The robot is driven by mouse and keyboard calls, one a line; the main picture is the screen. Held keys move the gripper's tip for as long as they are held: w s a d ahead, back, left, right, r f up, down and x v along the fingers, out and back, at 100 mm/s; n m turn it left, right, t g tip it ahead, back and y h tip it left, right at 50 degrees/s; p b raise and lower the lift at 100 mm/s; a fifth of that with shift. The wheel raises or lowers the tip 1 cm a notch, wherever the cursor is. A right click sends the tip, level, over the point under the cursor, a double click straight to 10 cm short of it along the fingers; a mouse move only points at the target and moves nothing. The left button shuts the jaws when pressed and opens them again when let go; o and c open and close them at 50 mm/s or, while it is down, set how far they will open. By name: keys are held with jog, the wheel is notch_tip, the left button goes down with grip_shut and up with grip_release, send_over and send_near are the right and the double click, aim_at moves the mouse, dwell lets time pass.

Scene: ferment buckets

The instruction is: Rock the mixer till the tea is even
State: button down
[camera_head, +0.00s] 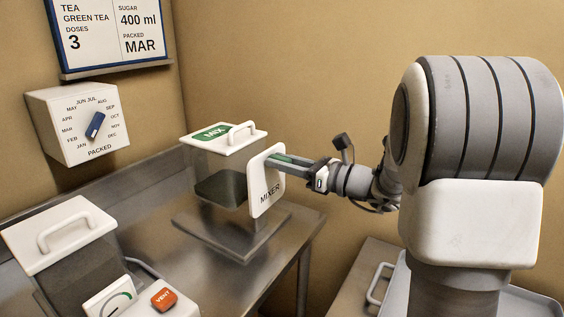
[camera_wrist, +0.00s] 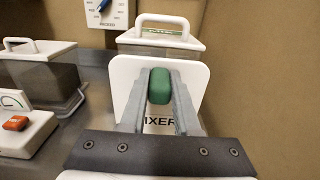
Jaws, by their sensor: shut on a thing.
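The mixer (camera_head: 225,160) is a clear tub with a white handled lid (camera_head: 242,143) and a green "MIX" label, on a grey stand (camera_head: 240,242) on the metal bench. Dark tea (camera_head: 222,188) sits in its lower part; I cannot tell how even it is. A white plate (camera_head: 262,193) marked "MIXER" is on its right side. My gripper (camera_head: 290,160) reaches in from the right, shut on the plate's green grip. In the wrist view my gripper's fingers (camera_wrist: 159,95) stand on both sides of this green grip (camera_wrist: 159,86), with the lid behind.
A second white-lidded tub (camera_head: 60,235) stands at front left, beside a white box with a gauge and an orange vent button (camera_head: 164,299). A month dial (camera_head: 95,125) and a tea sign (camera_head: 110,30) are on the wall. A grey tray (camera_head: 393,290) is at lower right.

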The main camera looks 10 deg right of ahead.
aim_at(282, 176)
jog(key=shift+w+d+f+m+p, duration=0.65)
jog(key=shift+f+m+p, duration=0.55)
jog(key=shift+m+p, duration=2.5)
jog(key=shift+w+d+f+m+p, duration=0.65)
jog(key=shift+f+m+p, duration=0.55)
jog(key=shift+m+p, duration=2.5)
jog(key=shift+w+d+f+m+p, duration=0.65)
jog(key=shift+f+m+p, duration=0.55)
jog(key=shift+m+p, duration=2.5)
jog(key=shift+n+p, duration=0.65)
jog(key=shift+n, duration=0.05)
jog(key=c, duration=0.6)
grip_release()
jog(key=shift+c, duration=0.2)
